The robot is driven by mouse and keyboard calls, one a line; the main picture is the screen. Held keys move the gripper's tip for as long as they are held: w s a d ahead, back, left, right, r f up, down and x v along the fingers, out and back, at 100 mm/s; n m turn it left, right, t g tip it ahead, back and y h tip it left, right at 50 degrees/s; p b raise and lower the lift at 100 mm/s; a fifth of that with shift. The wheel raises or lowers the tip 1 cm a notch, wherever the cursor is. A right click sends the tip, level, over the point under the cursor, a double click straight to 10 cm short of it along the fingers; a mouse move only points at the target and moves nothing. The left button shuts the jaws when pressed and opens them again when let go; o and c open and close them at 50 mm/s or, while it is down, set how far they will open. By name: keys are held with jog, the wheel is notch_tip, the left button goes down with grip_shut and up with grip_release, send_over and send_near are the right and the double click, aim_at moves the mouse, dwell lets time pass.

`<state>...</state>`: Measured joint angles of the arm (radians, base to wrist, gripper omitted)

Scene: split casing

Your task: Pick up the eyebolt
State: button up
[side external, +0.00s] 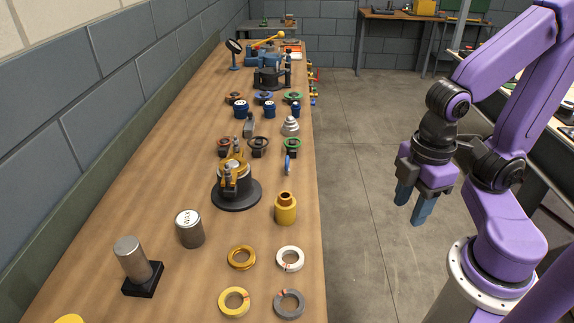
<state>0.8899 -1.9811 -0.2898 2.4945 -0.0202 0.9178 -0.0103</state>
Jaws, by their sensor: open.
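My gripper (414,206) is at the right of the side external view, with its two blue fingers pointing down and apart. It is open and empty, out over the floor beyond the bench's right edge and touching nothing. I cannot pick out the eyebolt for sure at this size. A gold casing (238,169) sits on a round black base (236,199) near the middle of the bench, with small upright metal parts on it. My gripper is well to the right of it.
The long wooden bench (170,270) holds a WAX can (190,230), a gold bottle-shaped part (285,210), several rings, a grey cylinder (131,258) on a black block, and handwheels (259,146). A block wall runs along the left. The floor beside the bench is clear.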

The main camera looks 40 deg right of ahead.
jog(key=w+d+f+n+t+h, duration=0.2)
jog(key=w+n+t+h, duration=0.35)
jog(key=w, duration=1.55)
jog(key=n+t+h, duration=0.4)
jog(key=n+h, duration=0.1)
jog(key=n, duration=0.6)
send_over(286, 159)
jog(key=s+a, duration=0.3)
notch_tip(286, 159, down, 4)
jog(key=shift+m+g+y, duration=0.25)
jog(key=shift+m, duration=0.1)
jog(key=f, duration=0.7)
jog(key=shift+w+d, duration=0.2)
jog(key=shift+x, duration=3.35)
grip_shut()
